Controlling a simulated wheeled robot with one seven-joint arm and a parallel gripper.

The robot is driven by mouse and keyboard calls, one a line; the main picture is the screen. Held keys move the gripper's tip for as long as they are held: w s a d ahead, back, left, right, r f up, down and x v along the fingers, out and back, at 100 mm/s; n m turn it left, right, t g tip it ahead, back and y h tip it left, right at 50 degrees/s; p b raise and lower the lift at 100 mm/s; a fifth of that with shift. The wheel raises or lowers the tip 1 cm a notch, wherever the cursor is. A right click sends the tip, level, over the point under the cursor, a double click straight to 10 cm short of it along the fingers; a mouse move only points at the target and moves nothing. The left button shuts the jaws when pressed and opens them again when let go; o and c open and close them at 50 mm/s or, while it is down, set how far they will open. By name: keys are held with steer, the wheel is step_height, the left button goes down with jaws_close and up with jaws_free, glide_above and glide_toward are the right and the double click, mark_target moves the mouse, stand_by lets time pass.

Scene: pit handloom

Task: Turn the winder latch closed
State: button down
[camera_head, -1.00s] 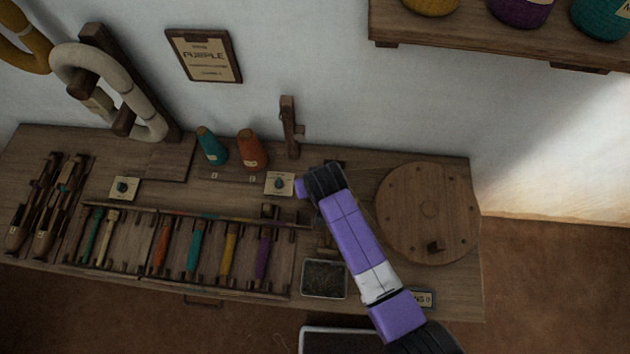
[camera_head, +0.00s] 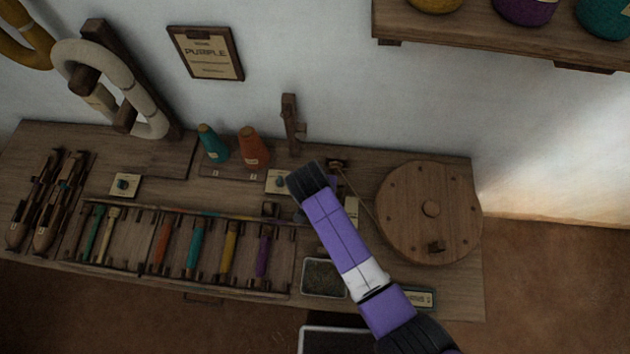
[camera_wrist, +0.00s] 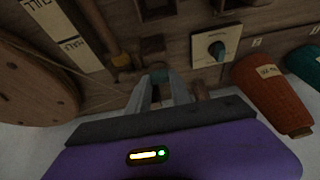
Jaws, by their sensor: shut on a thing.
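In the head view my dark wrist covers the fingertips and the latch. The winder's large round wooden wheel (camera_head: 410,230) lies to the right of my arm, and it also shows at the left of the wrist view (camera_wrist: 30,95). A thin cord runs from the wheel to a small dark fitting (camera_head: 337,163).
An orange cone (camera_head: 253,150), a teal cone (camera_head: 212,145) and a wooden post (camera_head: 290,125) stand near the wall. A rack of coloured bobbins (camera_head: 180,248) and a tray (camera_head: 323,278) lie nearer the front.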

steer(key=c, duration=1.2)
jaws_free()
steer(key=shift+o, duration=0.2)
steer(key=v, duration=0.7)
steer(key=shift+r, duration=0.4)
steer(key=shift+s, duration=0.15)
